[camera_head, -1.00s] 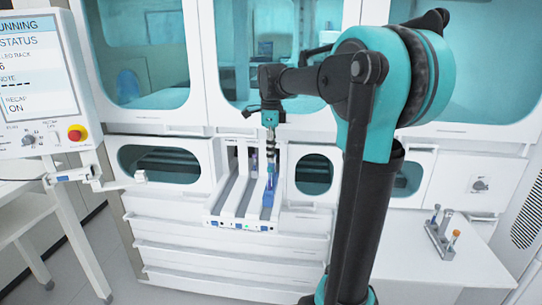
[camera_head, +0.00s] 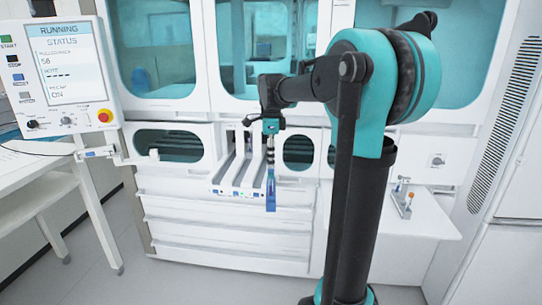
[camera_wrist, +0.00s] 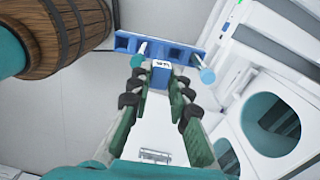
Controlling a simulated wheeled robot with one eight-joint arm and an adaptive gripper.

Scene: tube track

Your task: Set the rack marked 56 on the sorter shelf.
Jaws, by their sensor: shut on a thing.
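My gripper (camera_head: 270,150) is shut on a narrow blue rack (camera_head: 270,192) in front of the machine. In the wrist view the rack (camera_wrist: 128,44) lies crosswise beyond the fingers (camera_wrist: 160,92).
A status screen (camera_head: 65,62) on an arm stands at the left, above a white table (camera_head: 35,165). White drawers (camera_head: 215,230) lie below the shelf. A side counter (camera_head: 425,228) at the right holds a small grey rack (camera_head: 401,205) with tubes. The floor at front left is clear.

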